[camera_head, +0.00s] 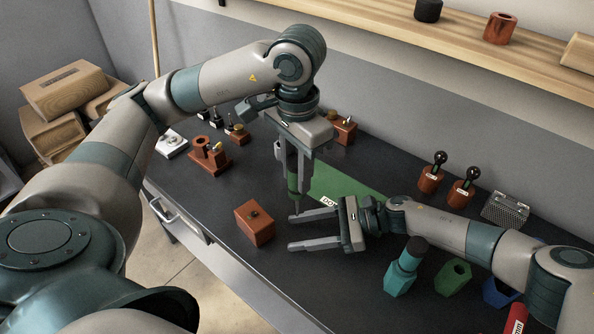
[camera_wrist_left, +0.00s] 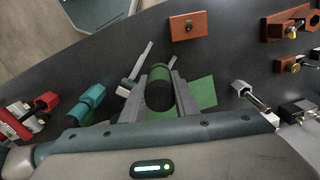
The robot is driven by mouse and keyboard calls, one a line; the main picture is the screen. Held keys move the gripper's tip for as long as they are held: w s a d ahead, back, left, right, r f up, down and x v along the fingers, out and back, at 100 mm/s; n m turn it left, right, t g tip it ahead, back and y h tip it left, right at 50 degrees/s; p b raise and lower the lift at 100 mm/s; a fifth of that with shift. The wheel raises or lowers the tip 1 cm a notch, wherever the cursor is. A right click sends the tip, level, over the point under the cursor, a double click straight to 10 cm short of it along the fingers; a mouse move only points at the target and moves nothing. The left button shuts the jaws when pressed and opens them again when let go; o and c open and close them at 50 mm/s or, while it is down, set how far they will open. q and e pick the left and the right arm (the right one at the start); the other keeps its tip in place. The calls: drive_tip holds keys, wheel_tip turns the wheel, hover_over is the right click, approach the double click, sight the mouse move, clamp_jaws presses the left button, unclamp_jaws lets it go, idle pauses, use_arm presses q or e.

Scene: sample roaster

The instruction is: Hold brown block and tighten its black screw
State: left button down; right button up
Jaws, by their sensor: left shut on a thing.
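The brown block (camera_head: 255,223) sits on the dark table near its front edge, with a small dark screw on its top; it also shows in the left wrist view (camera_wrist_left: 188,27). My left gripper (camera_head: 294,192) points down and is shut on a screwdriver with a green handle (camera_head: 292,181). The screwdriver is upright, to the right of the block and apart from it. In the left wrist view its dark handle end (camera_wrist_left: 160,95) is between the fingers. My right gripper (camera_head: 291,232) is open and empty, with its fingers pointing left toward the block, not touching it.
A green mat (camera_head: 345,183) lies behind the grippers. Several brown holders, one of them (camera_head: 209,154), stand at the back left. A teal holder (camera_head: 402,273) and a green hexagonal holder (camera_head: 453,277) stand at the front right. The table around the block is clear.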

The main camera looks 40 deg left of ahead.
drive_tip(key=shift+o, duration=1.4)
